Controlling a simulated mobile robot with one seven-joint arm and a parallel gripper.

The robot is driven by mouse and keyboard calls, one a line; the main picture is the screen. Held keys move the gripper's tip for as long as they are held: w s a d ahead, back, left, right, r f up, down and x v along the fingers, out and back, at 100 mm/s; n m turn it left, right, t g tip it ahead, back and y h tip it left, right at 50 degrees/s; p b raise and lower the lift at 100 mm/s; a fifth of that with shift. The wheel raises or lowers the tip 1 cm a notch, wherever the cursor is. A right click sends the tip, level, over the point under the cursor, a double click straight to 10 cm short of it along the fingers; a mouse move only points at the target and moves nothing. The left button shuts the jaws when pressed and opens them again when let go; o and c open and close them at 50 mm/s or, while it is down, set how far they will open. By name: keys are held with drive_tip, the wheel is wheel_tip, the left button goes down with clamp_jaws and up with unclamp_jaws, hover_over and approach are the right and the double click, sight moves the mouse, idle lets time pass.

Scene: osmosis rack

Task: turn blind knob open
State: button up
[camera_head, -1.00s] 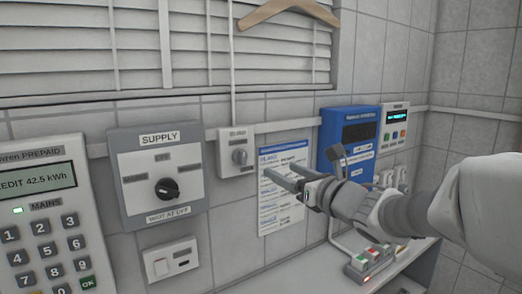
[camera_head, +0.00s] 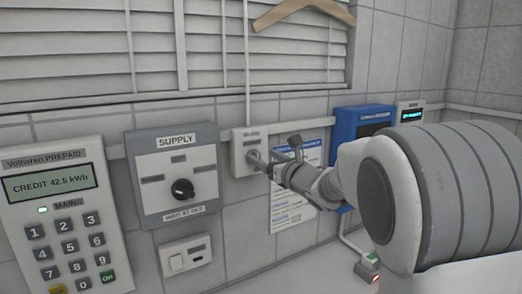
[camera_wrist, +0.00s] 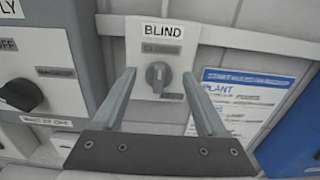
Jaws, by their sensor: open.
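The blind knob (camera_wrist: 158,75) is a small grey rotary knob on a pale wall box (camera_head: 247,140) below the window blind. In the wrist view the box carries a label reading BLIND, with CLOSED above the knob and another label below it that is partly hidden. The knob's grip stands roughly upright, towards CLOSED. My gripper (camera_wrist: 160,95) is open, with one finger on each side of the knob in that view. I cannot tell whether the fingers touch it. In the head view my gripper (camera_head: 264,160) is at the box, its fingertips covering part of the knob.
The SUPPLY switch box (camera_head: 175,178) is left of the blind box, with a black knob. A keypad meter (camera_head: 65,215) is farther left. A printed sheet (camera_head: 290,205) and a blue unit (camera_head: 350,122) are on the right. The window blind (camera_head: 90,50) is shut above.

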sight(258, 153)
drive_tip(key=shift+p+x, duration=0.3)
drive_tip(key=shift+x, duration=1.25)
clamp_jaws()
